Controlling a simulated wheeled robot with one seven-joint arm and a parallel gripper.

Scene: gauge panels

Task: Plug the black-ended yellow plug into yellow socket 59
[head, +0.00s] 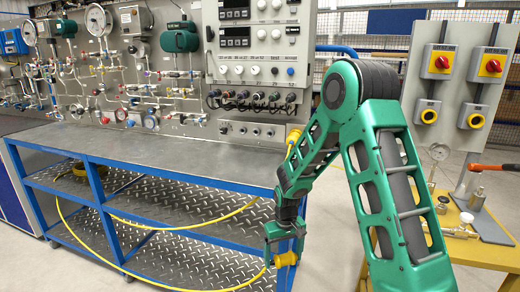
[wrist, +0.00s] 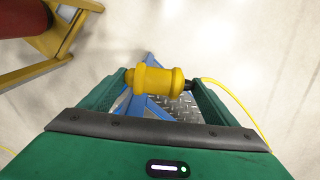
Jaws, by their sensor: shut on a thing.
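The yellow plug (wrist: 158,80) is held crosswise between the two fingers of my gripper (wrist: 160,84) in the wrist view. Its black end is at the right, by the right finger, where a yellow cable runs off. In the head view my gripper (head: 284,248) points down at the lower centre, with the plug (head: 287,259) at its tips, in front of the bench's right end. Two yellow sockets, one at left (head: 429,111) and one at right (head: 472,117), sit on grey switch panels at the right, well away from my gripper. Their numbers are unreadable.
The yellow cable (head: 160,287) loops from the plug across the lower shelf of the blue-framed bench (head: 150,152). A yellow stand (head: 470,243) with fittings and an orange-handled tool (head: 493,168) is at the right. My green arm crosses between bench and stand.

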